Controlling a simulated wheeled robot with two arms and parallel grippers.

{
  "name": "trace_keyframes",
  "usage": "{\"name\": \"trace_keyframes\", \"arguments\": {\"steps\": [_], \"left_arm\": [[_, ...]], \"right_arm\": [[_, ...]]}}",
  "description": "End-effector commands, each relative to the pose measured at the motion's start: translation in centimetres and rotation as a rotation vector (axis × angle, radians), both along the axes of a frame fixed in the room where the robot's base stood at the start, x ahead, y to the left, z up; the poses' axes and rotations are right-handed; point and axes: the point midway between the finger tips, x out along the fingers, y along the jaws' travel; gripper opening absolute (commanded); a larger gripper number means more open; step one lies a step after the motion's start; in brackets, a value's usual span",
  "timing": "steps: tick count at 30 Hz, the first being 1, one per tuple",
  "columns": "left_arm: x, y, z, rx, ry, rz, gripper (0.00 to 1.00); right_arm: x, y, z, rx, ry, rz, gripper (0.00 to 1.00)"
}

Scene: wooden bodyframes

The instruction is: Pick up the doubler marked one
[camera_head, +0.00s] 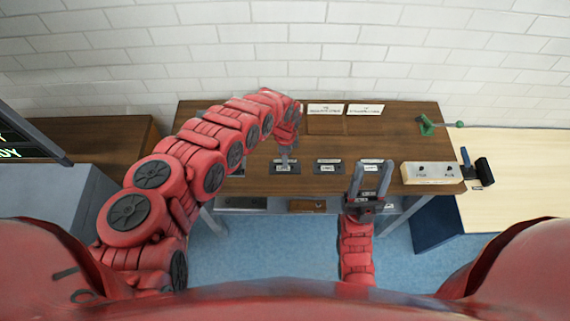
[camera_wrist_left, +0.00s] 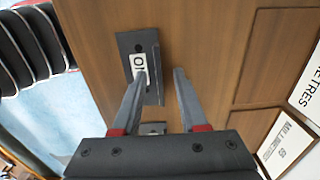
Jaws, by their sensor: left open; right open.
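A small dark grey doubler (camera_wrist_left: 127,45) with a white label lies on the wooden table in the left wrist view. The label reads "ON", and my left finger hides the rest. A raised strip runs along its right side. My left gripper (camera_wrist_left: 160,74) is open and empty, one fingertip over the label and the other right of the part. I cannot tell its height above it. In the head view the labelled dark part (camera_head: 285,168) shows just under my left gripper (camera_head: 284,157). My right gripper (camera_head: 370,180) is open at the table's front edge, near another labelled part (camera_head: 372,163).
Another dark labelled part (camera_head: 327,167) lies between my grippers. White signs (camera_head: 325,109) stand at the back of the table (camera_head: 405,130).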

Motion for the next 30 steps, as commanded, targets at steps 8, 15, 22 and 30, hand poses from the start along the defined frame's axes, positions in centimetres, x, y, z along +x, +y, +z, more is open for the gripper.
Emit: {"name": "trace_keyframes", "arguments": {"steps": [8, 15, 22, 30], "left_arm": [[-0.02, 0.02, 0.01, 0.000, 0.001, 0.000, 0.14], [-0.03, 0.03, 0.01, 0.000, 0.001, 0.000, 0.00], [-0.03, 0.03, 0.01, 0.001, 0.001, 0.000, 0.00], [-0.03, 0.04, 0.01, 0.001, 0.001, 0.000, 0.00]], "right_arm": [[0.01, 0.00, -0.02, 0.000, 0.000, 0.000, 0.50], [0.01, 0.00, -0.02, 0.000, 0.000, 0.000, 0.50], [0.00, 0.00, -0.01, 0.000, 0.000, 0.000, 0.50], [0.00, 0.00, -0.01, 0.000, 0.000, 0.000, 0.50]]}}
